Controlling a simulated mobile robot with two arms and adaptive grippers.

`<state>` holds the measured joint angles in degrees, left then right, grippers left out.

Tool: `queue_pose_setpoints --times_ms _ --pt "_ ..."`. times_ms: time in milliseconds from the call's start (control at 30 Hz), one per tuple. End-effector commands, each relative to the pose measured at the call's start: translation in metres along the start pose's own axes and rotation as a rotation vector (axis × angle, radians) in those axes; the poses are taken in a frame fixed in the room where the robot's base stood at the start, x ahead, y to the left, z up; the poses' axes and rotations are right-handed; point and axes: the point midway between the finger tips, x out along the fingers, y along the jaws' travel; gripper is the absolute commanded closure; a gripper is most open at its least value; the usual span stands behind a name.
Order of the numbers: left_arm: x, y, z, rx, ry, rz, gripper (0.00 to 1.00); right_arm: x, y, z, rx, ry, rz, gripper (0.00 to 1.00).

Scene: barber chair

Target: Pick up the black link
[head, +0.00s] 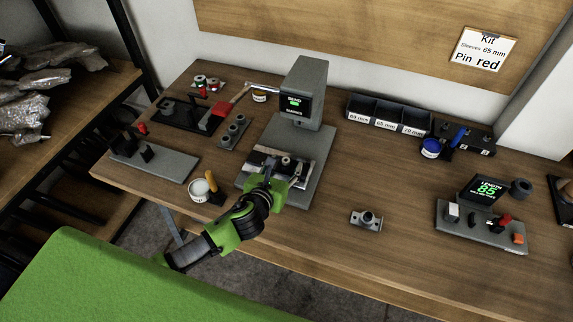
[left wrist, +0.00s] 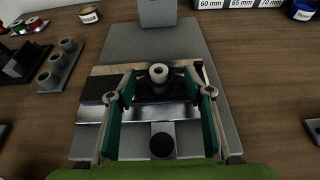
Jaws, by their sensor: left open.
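A black piece that looks like the black link (left wrist: 172,94) sits in the metal fixture at the front of the grey bend machine (head: 311,85). A pale ring or sleeve (left wrist: 159,71) stands on top of it. My left gripper (head: 277,174) reaches over the fixture from the front. In the left wrist view, its two green-sided fingers (left wrist: 160,88) are open, one on each side of the black piece, with gaps visible. In the head view, my fingers partly hide the piece. My right gripper is not in view.
A grey holed block (head: 233,132) and a white cup (head: 199,189) stand left of the machine. Labelled bins (head: 388,114) are behind right. A small metal bracket (head: 367,219) and a length gauge (head: 483,190) stand right, with clear tabletop between.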

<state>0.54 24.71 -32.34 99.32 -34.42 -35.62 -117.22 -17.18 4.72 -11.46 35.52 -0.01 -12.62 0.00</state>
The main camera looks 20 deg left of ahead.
Motion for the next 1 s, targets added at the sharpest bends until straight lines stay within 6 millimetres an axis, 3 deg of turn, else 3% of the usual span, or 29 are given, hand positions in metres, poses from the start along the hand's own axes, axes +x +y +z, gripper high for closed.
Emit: queue_pose_setpoints --times_ms 200,400,767,1000 --pt "0.001 0.0 0.0 0.0 0.0 -0.001 0.53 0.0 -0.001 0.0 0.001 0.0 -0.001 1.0" --pt "0.001 0.0 -0.001 -0.001 0.001 0.0 0.98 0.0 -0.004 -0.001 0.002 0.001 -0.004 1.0" --pt "0.0 0.0 0.002 0.0 -0.001 0.0 0.98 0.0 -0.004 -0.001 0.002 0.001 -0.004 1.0" --pt "-0.007 0.0 0.022 0.001 -0.006 -0.002 0.98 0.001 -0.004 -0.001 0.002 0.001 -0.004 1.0"
